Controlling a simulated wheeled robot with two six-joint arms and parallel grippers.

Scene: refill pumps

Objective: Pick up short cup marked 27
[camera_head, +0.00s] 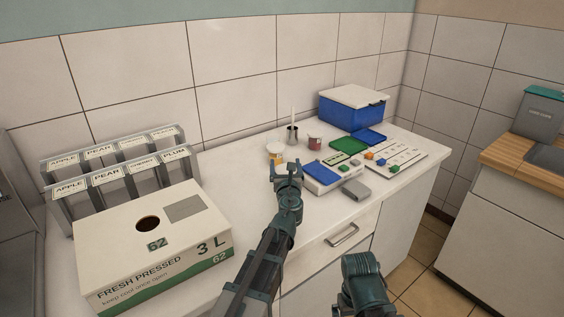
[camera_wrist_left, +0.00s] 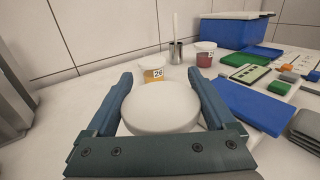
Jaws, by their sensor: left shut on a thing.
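My left gripper (camera_head: 287,168) is over the counter. In the left wrist view its two fingers (camera_wrist_left: 160,105) are shut on a cup with a round white lid (camera_wrist_left: 160,108). The lid hides the cup's side, so I cannot read its mark. In the head view my gripper mostly hides this cup. A white-lidded amber cup marked 26 (camera_wrist_left: 153,72) stands just beyond the held one. A white-lidded red cup (camera_wrist_left: 205,58) stands further right; its label is too small to read. My right gripper's fingers do not show.
A metal beaker with a white stick (camera_head: 292,134) stands behind the cups. A large carton (camera_head: 190,215) and labelled dispensers (camera_head: 110,172) stand left.

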